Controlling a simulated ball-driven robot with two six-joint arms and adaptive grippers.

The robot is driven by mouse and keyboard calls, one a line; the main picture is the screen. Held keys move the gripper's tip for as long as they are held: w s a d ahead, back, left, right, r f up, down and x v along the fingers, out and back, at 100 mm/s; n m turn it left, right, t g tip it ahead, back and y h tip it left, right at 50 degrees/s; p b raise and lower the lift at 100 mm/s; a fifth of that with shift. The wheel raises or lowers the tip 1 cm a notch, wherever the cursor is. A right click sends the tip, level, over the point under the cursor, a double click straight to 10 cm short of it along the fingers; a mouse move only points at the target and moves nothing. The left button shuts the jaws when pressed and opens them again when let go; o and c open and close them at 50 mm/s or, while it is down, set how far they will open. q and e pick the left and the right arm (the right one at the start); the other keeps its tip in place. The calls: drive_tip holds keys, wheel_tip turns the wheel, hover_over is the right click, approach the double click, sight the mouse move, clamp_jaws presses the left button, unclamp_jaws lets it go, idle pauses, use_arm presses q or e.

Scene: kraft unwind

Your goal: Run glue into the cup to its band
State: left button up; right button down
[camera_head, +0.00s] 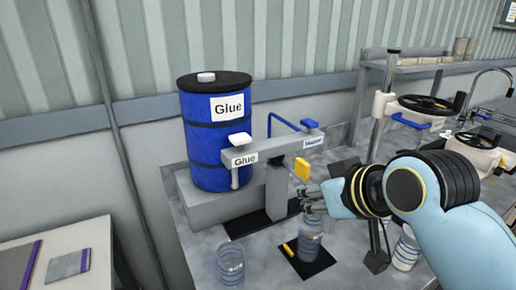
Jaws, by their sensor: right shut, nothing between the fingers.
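A clear cup (309,242) stands upright on a black mat (314,266), just below my right gripper. My right gripper (310,198) is shut and empty, its fingers over or close to the cup's rim; whether they touch is unclear. A blue drum (203,150) labelled Glue stands behind at left. A grey dispensing beam (277,151) carries a white lever (239,140) above a Glue label (244,158), and a blue lever (310,124) with a blue label too small to read. A yellow tab (302,168) hangs at its right end. The cup's band and fill level are unclear. My left gripper is not in view.
Another clear cup (230,263) stands at front left, and one more (405,250) at right beside a stand with a black base (376,262). A handwheel machine (425,104) is at back right. A separate table (95,238) is at left.

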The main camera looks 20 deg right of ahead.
drive_tip(key=w+a+r+t+y, duration=0.1)
drive_tip(key=w+a+r+t, duration=0.3)
drive_tip(key=w+r, duration=0.7)
drive_tip(key=shift+w+a+r+t+y, duration=0.15)
drive_tip(key=shift+w+t+y, duration=0.2)
drive_tip(key=shift+w, duration=0.3)
